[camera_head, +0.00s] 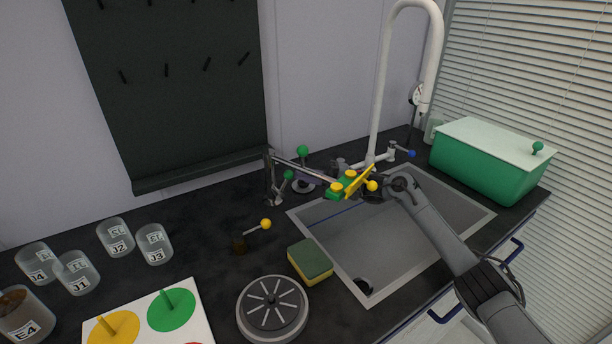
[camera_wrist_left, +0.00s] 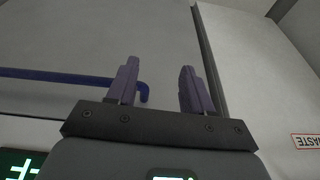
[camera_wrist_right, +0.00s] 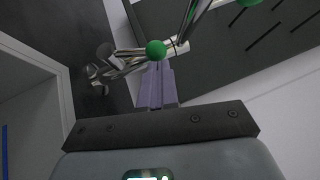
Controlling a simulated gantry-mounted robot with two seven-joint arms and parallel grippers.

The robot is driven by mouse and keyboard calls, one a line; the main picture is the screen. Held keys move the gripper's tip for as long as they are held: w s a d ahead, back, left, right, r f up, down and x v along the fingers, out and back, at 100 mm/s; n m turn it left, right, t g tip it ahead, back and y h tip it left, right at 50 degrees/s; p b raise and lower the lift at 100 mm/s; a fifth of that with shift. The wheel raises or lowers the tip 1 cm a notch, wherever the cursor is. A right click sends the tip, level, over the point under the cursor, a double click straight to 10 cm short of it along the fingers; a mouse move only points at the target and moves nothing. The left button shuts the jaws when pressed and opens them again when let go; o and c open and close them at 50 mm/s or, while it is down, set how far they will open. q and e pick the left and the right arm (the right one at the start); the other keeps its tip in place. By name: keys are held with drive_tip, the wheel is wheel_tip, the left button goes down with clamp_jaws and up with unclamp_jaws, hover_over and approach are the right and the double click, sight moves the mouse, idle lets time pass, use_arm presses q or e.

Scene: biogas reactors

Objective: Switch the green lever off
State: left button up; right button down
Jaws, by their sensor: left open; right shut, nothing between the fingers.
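A metal fixture (camera_head: 275,180) stands at the back of the counter, left of the sink. It carries two green ball knobs, an upper one (camera_head: 303,151) and a lower one (camera_head: 289,174). I cannot tell which is the task's green lever. My right gripper (camera_head: 310,177) reaches in from the right, fingers shut and empty, close to the lower knob. In the right wrist view, a green ball knob (camera_wrist_right: 156,49) on a metal rod shows at the fingertips (camera_wrist_right: 156,72); contact is unclear. My left gripper (camera_wrist_left: 155,85) is open and empty, seen only in its wrist view.
The sink (camera_head: 375,250) lies under my right arm. A yellow-knobbed lever (camera_head: 265,224) and a sponge (camera_head: 310,261) are in front of the fixture. A green box (camera_head: 485,165) stands right. A blue handle (camera_wrist_left: 70,76) is near my left gripper.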

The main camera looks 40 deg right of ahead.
drive_tip(key=p, duration=0.3)
drive_tip(key=a+r+p, duration=0.1)
drive_tip(key=p, duration=0.3)
drive_tip(key=shift+w+a+r, duration=0.1)
drive_tip(key=shift+a+r, duration=0.05)
drive_tip(key=shift+r, duration=0.15)
